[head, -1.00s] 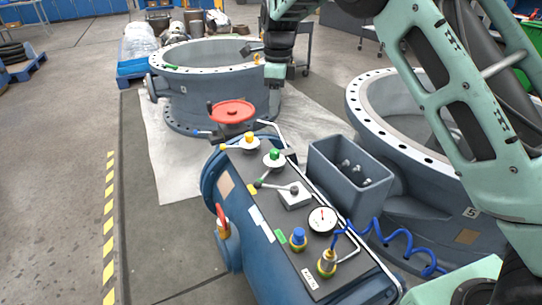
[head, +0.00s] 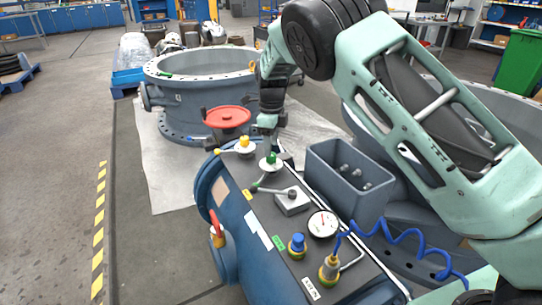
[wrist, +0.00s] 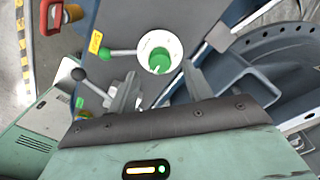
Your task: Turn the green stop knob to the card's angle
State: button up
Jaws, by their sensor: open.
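The green stop knob (head: 270,158) sits on a white disc on the dark panel top of the blue machine. In the wrist view the green knob (wrist: 160,61) is inside the white disc, with a pale line on its near side. A rod runs from the disc to a green ball (wrist: 76,46) at the left. My gripper (head: 269,143) is above the knob, pointing down. In the wrist view my gripper (wrist: 160,90) is open, its fingers apart just below the disc on either side, with nothing held. I cannot make out which label is the card.
A yellow knob (head: 244,144) and red handwheel (head: 227,116) stand behind. A grey bin (head: 345,200), gauge (head: 322,224), blue knob (head: 297,243) and coiled blue hose (head: 400,240) are to the right and front.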

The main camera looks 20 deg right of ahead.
aim_at(271, 158)
jog(key=shift+f+b, duration=0.3)
jog(key=shift+f, duration=1.6)
jog(key=c, duration=1)
